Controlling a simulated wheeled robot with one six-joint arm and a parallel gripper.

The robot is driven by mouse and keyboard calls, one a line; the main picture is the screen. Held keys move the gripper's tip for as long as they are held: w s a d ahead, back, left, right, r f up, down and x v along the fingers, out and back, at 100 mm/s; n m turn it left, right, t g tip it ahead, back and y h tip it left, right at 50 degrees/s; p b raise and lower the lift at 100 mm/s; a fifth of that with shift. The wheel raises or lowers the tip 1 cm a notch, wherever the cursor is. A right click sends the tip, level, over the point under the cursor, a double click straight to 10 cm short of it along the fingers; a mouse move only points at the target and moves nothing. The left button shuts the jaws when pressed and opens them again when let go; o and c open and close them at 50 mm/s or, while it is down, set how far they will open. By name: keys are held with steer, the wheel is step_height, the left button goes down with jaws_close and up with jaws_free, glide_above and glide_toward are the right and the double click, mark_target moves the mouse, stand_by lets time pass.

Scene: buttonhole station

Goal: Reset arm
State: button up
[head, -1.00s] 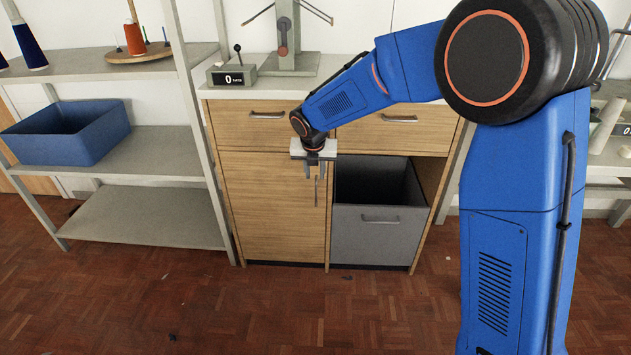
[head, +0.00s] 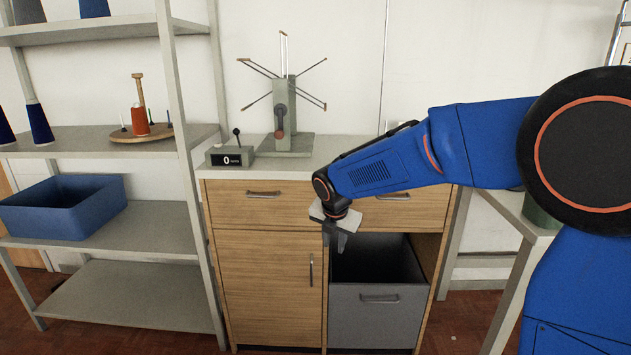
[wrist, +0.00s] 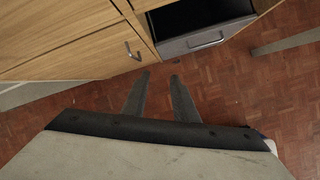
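My gripper (head: 337,246) hangs from the end of my blue arm in front of the cabinet, pointing down. In the head view it overlaps the left edge of the open grey pull-out bin (head: 378,318). In the wrist view my gripper (wrist: 160,75) shows two dark fingers apart with nothing between them, with the floor and the cabinet's lower front beyond. The head view shows the fingers small and partly overlapping.
The wooden cabinet (head: 268,280) has its drawers and door shut. A winder (head: 284,115) and a counter box (head: 230,155) stand on its top. A shelf unit at left holds a blue bin (head: 65,212) and thread cones. A grey table (head: 520,222) stands at right, partly behind my arm.

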steer(key=s+d+r+m, duration=0.3)
steer(key=s+d+m, duration=0.5)
steer(key=s, duration=0.1)
steer(key=s+d+r+m, duration=0.4)
steer(key=s+d+m, duration=0.3)
steer(key=s+d, duration=0.2)
steer(key=s+d+f+m, duration=0.2)
steer(key=s+d+m, duration=0.1)
steer(key=s+m, duration=0.4)
steer(key=s+d+f+m, duration=0.1)
steer(key=s+d+m, duration=0.2)
steer(key=s+m, duration=0.5)
steer(key=shift+s+d+f, duration=0.35)
steer(key=shift+s+d, duration=0.05)
steer(key=shift+s, duration=1.9)
